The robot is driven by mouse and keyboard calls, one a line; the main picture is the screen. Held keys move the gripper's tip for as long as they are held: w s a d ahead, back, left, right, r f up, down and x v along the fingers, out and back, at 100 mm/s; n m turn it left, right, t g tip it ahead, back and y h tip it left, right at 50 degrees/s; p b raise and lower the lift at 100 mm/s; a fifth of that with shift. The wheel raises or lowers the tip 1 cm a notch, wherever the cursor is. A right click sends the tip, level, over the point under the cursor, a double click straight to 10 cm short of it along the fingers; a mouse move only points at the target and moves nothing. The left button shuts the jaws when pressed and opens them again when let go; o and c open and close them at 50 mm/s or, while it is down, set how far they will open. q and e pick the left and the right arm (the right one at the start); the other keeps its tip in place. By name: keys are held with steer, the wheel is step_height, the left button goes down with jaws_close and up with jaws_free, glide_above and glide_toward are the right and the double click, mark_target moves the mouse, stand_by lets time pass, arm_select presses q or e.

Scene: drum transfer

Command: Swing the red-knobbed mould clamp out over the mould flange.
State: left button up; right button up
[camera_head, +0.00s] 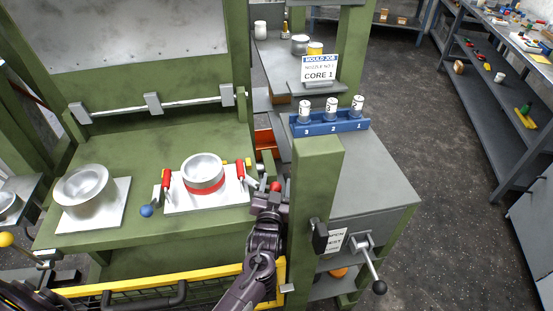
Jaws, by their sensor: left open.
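The mould (204,172) is a silver ring with a red band, standing on a white flange plate (207,201) on the green press bed. The red-knobbed clamp shows its red knob (276,187) to the right of this plate; much of its arm is hidden or too small to make out. A blue-knobbed clamp (147,211) is at the plate's left side. My left gripper (271,193) is open, with its fingertips at the red knob; I cannot tell whether they touch it. My right gripper is not in view.
A green post (315,200) stands close right of my left gripper. A yellow rail (190,272) runs along the press front. A blue rack (330,124) holds numbered bottles on the grey cabinet (375,165).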

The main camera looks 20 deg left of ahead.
arm_select(q)
step_height(320, 180, up, 19)
steer(key=b, duration=0.1)
steer(key=shift+d, duration=0.1)
